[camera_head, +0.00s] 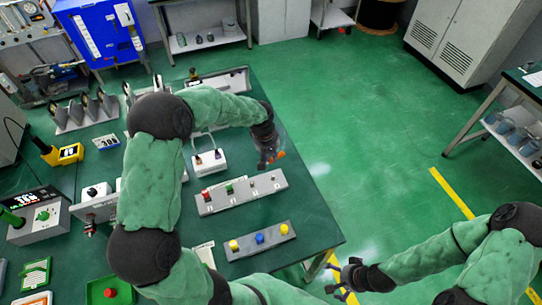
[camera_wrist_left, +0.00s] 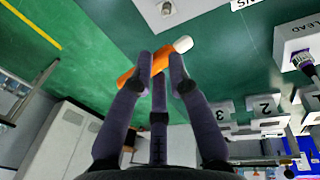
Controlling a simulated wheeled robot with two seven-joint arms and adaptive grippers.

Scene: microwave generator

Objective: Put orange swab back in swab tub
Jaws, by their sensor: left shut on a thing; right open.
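My left gripper (camera_head: 268,158) is over the right edge of the green bench, shut on the orange swab (camera_head: 278,156). In the left wrist view the orange swab (camera_wrist_left: 131,75) lies slanted across the fingertips (camera_wrist_left: 160,72), with its white tip pointing to the upper right. The bench surface is behind the tip. My right gripper (camera_head: 347,275) is open and empty, off the bench's front right corner above the floor. I cannot clearly make out the swab tub in either view; my left arm hides part of the bench.
A grey panel (camera_head: 239,194) with coloured buttons and a smaller panel (camera_head: 258,240) with yellow and blue knobs lie on the green bench (camera_head: 310,225). A white box (camera_head: 208,162) stands left of my left gripper. The floor (camera_head: 350,120) right of the bench is clear.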

